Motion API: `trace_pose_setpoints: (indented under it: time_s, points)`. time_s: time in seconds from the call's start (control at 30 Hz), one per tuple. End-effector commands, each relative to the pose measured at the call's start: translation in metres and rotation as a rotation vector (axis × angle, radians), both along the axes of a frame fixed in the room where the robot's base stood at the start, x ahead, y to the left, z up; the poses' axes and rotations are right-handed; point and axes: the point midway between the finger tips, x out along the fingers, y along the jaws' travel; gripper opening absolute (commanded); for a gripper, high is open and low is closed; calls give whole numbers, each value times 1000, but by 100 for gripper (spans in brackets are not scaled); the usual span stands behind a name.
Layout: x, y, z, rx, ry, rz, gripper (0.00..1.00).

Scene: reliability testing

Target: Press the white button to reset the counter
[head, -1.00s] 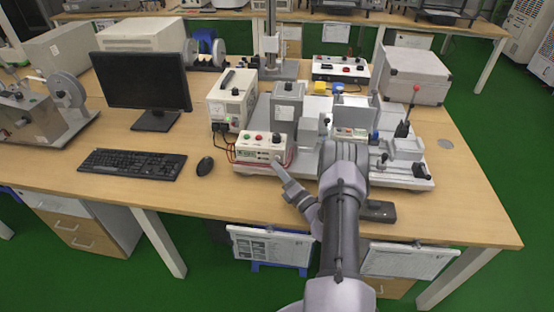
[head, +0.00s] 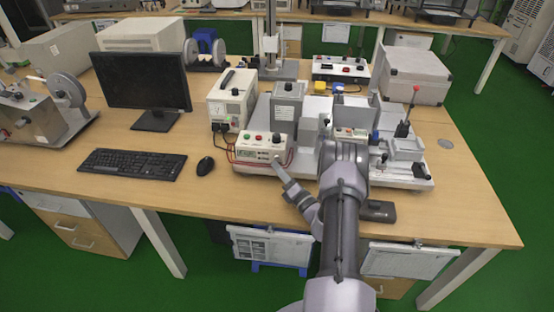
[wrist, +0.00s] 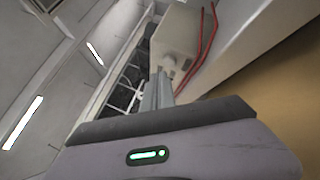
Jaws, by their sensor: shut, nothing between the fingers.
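In the wrist view the shut fingers (wrist: 160,92) point at a pale round knob-like part (wrist: 169,65) on the box (wrist: 181,38). This part may be the white button. The fingertips are at or very near it; I cannot tell if they touch it.
Red cables (wrist: 205,42) run beside the box. The test rig (head: 350,112) stands to the right and behind. A mouse (head: 205,165), keyboard (head: 132,163) and monitor (head: 143,85) are to the left. The desk in front of the keyboard is clear.

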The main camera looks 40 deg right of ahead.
Motion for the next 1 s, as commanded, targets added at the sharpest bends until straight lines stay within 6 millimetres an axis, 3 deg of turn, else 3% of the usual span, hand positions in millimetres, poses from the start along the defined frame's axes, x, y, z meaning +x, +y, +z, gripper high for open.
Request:
trace_pose_setpoints:
  time_s: [1.0]
  points:
    - [8, -9, 1, -2, -1, 1, 0]
